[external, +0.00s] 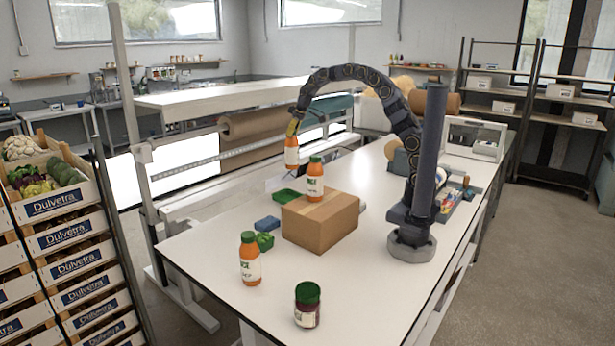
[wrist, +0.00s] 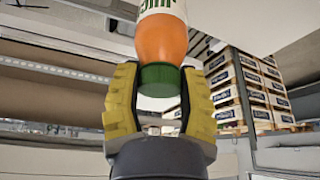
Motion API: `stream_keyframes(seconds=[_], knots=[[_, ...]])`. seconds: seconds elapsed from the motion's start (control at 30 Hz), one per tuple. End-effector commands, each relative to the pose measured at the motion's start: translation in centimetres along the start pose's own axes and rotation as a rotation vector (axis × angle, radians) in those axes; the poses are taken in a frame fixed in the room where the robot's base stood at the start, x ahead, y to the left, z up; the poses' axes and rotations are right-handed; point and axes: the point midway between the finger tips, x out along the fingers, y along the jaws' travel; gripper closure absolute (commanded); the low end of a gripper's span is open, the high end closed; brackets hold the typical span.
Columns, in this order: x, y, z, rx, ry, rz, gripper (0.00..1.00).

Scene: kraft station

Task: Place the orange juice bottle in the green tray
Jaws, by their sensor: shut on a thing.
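My gripper (external: 293,127) is shut on the cap end of an orange juice bottle (external: 291,155), which hangs upright in the air. In the wrist view, the yellow fingers of my gripper (wrist: 158,100) are on either side of the bottle's green cap (wrist: 158,78); its orange body and white label (wrist: 160,12) show beyond. A green tray (external: 286,196) lies on the table beside the box, below and slightly left of the held bottle; the box hides part of it. A second orange bottle (external: 315,182) stands on the box, and a third (external: 250,262) stands on the table.
A cardboard box (external: 320,222) stands mid-table, right of the tray. A blue item (external: 267,223) and a small green container (external: 264,241) are near its left side. A dark jar with a green lid (external: 307,308) stands in front. The white table (external: 375,290) is clear at front right.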

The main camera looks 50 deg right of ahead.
Motion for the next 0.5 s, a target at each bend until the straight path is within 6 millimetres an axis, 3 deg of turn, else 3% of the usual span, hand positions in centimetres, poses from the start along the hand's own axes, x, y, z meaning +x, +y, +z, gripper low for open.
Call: stream_keyframes(seconds=[0.5], knots=[[6.4, -0.1, 2.6, -0.003, 0.003, 0.0, 0.92]])
